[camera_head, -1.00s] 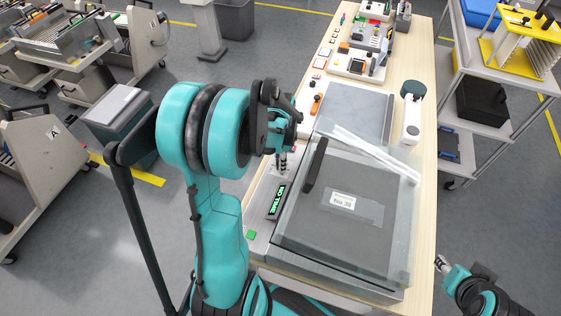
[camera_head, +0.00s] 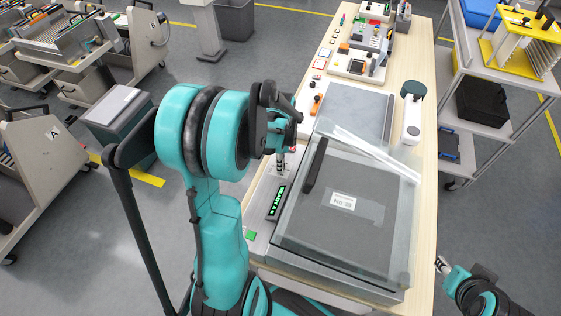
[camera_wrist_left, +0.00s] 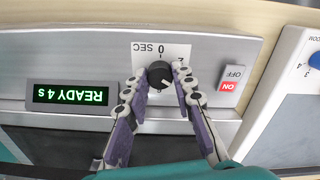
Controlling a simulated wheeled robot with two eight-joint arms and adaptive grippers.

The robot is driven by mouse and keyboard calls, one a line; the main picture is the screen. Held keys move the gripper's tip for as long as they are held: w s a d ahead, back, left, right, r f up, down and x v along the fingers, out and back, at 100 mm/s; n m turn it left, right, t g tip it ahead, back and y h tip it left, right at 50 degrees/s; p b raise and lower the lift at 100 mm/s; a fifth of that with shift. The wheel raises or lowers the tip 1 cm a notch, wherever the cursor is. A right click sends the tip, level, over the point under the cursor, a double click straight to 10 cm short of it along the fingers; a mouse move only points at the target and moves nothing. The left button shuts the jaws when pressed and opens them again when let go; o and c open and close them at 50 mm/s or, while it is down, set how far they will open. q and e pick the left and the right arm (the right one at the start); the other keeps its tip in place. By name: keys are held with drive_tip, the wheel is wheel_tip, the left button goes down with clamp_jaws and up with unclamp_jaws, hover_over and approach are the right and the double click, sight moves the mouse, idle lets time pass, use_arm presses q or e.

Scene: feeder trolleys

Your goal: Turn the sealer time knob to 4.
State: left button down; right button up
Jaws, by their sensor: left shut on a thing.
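The black time knob (camera_wrist_left: 159,74) sits on the sealer's front panel, over a white label reading "0 SEC", upside down in the left wrist view. My left gripper (camera_wrist_left: 155,88) is shut on the knob, with a fingertip on each side. The right finger partly hides another number on the scale. The green display (camera_wrist_left: 70,95) reads "READY 4 s". In the head view, the display (camera_head: 277,201) and the left gripper (camera_head: 283,150) are at the left side of the sealer (camera_head: 345,240). My right gripper (camera_head: 443,265) is small, beside the bench's right edge.
A red and white ON/OFF switch (camera_wrist_left: 231,80) is close beside the right finger. The sealer's clear lid (camera_head: 375,225) covers a dark plate. A white handheld device (camera_head: 411,120) stands on the bench at the right. A grey shelf trolley (camera_head: 490,130) stands beyond the bench.

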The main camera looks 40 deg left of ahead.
use_arm(q)
drive_tip(key=c, duration=1.3)
unclamp_jaws()
drive_tip(key=shift+o, duration=0.2)
drive_tip(key=shift+r, duration=0.1)
wheel_tip(320, 180, up, 12)
